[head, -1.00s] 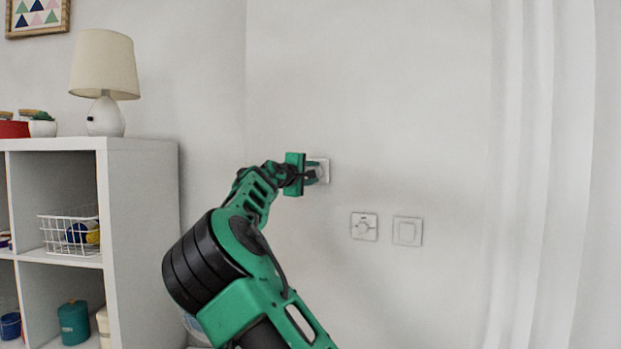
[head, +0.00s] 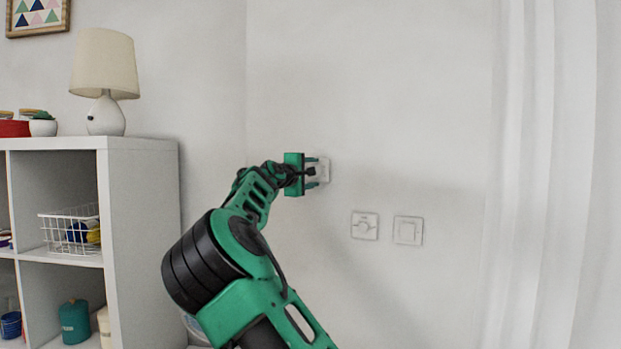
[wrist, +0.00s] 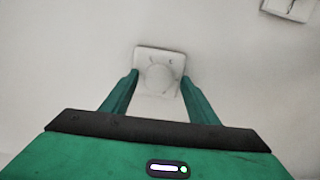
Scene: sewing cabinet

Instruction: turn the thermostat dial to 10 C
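A white square plate with a round white dial (wrist: 158,78) is on the wall straight ahead of my gripper in the wrist view. Small dark marks show around the dial, too faint to read. In the head view the same plate (head: 323,170) is partly hidden behind my gripper (head: 313,171). My gripper is open, with one green finger on each side of the dial in the wrist view (wrist: 161,76). A gap shows between each finger and the dial, and nothing is held. The dial's exact setting cannot be told.
Lower right on the wall are a second plate with a small knob (head: 364,226) and a flat switch (head: 408,231). A white shelf unit (head: 145,240) with a lamp (head: 104,80) stands at left. A white curtain (head: 545,180) hangs at right. The wall between is clear.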

